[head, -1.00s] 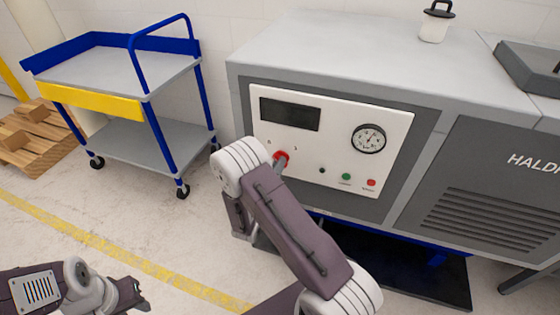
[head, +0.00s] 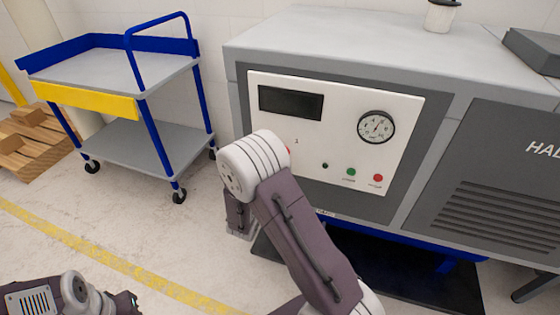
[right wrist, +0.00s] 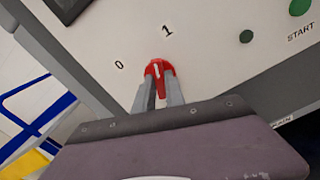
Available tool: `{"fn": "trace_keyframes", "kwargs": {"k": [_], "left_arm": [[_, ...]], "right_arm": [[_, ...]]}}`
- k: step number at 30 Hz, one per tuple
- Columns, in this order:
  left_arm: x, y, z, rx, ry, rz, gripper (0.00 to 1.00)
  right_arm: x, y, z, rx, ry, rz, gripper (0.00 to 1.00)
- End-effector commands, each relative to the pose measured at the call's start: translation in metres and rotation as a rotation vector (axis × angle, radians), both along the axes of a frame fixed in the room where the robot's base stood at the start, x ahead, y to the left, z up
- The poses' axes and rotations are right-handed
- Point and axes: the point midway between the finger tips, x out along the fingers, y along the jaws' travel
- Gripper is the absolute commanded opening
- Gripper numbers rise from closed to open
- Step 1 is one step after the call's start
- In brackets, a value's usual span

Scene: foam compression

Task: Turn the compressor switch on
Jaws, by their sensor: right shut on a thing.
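The red compressor switch (right wrist: 157,68) sits on the white control panel (head: 335,92) of the grey machine. Marks "0" and "1" are printed near it in the right wrist view. My right gripper (right wrist: 158,88) is shut on the switch, with one grey finger on each side. The white line on the switch points roughly between the two marks; I cannot tell its exact setting. In the head view my right arm covers nearly all of the switch and the gripper. My left gripper (head: 132,302) is at the bottom left, far from the panel; its opening is unclear.
A dark display (head: 290,103), a round gauge (head: 376,127), a green button (head: 351,172) and a red button (head: 378,178) are on the panel. A blue and grey cart (head: 115,75) stands left. Floor between cart and machine is clear.

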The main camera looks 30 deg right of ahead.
Motion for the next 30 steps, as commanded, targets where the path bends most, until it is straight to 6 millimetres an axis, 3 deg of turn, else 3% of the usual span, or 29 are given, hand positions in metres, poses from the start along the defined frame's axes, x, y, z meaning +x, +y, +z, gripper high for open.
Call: {"fn": "trace_keyframes", "kwargs": {"k": [15, 16, 21, 23, 30], "left_arm": [[0.000, 0.000, -0.046, 0.000, 0.000, 0.000, 0.36], [0.000, 0.000, -0.043, 0.000, 0.000, 0.000, 0.36], [0.000, 0.000, -0.041, 0.000, 0.000, 0.000, 0.36], [0.000, 0.000, -0.041, 0.000, 0.000, 0.000, 0.36], [0.000, 0.000, -0.041, 0.000, 0.000, 0.000, 0.36]], "right_arm": [[0.000, 0.000, -0.004, 0.225, -0.264, 0.001, 0.00], [0.000, 0.000, -0.001, 0.227, -0.265, 0.001, 0.20], [0.000, 0.000, 0.000, 0.224, -0.261, 0.000, 0.67], [0.000, 0.000, 0.000, 0.223, -0.262, 0.000, 0.82], [0.000, 0.000, 0.000, 0.223, -0.261, 0.000, 0.82]]}}
